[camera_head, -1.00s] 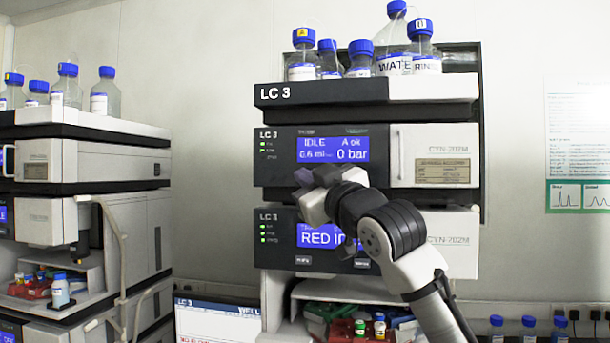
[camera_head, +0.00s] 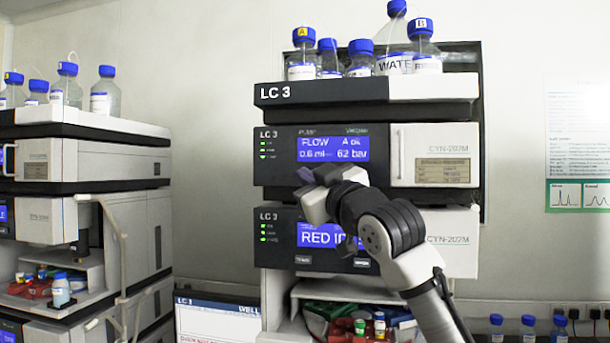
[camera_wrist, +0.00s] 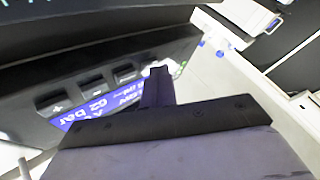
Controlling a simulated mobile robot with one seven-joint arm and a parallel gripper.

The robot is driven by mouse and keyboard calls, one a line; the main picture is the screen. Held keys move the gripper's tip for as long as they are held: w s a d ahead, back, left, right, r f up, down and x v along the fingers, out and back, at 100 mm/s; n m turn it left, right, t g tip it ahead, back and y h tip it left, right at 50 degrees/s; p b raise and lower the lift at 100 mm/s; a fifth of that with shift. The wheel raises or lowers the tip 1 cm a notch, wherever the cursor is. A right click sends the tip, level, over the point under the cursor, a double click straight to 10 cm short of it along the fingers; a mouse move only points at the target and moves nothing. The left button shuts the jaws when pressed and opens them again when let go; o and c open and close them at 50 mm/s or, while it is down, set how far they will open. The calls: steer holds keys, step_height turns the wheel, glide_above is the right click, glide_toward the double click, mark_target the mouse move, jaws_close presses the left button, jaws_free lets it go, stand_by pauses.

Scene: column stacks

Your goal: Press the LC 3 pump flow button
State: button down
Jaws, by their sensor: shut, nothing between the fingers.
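The LC 3 pump module (camera_head: 285,155) is the dark-fronted unit below the LC 3 top tray. Its blue display (camera_head: 334,148) reads FLOW, 0.6 ml, A ok and 62 bar. My gripper (camera_head: 304,177) is shut and empty, its tip at the lower edge of the pump front, below the display. In the wrist view, the shut fingertips (camera_wrist: 158,75) are at the end of a row of dark buttons (camera_wrist: 90,82) beside the display (camera_wrist: 100,107). The flow button is hidden behind the fingers, and I cannot tell whether the tip touches it.
Several blue-capped bottles (camera_head: 393,52) stand on the LC 3 top. A second module (camera_head: 280,240) with a blue display sits below the pump, partly behind my arm. Another column stack (camera_head: 85,160) stands at left, with free wall space between.

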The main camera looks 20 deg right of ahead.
steer(key=shift+s+a+f, duration=0.1)
steer(key=shift+s+a+b, duration=0.35)
steer(key=shift+s+a, duration=0.05)
steer(key=shift+s, duration=0.15)
steer(key=s+a, duration=0.1)
steer(key=s+b, duration=0.1)
steer(key=s+a+b, duration=0.1)
steer(key=s, duration=0.1)
steer(key=shift+s+a, duration=0.1)
steer(key=shift+a, duration=0.25)
stand_by(0.8)
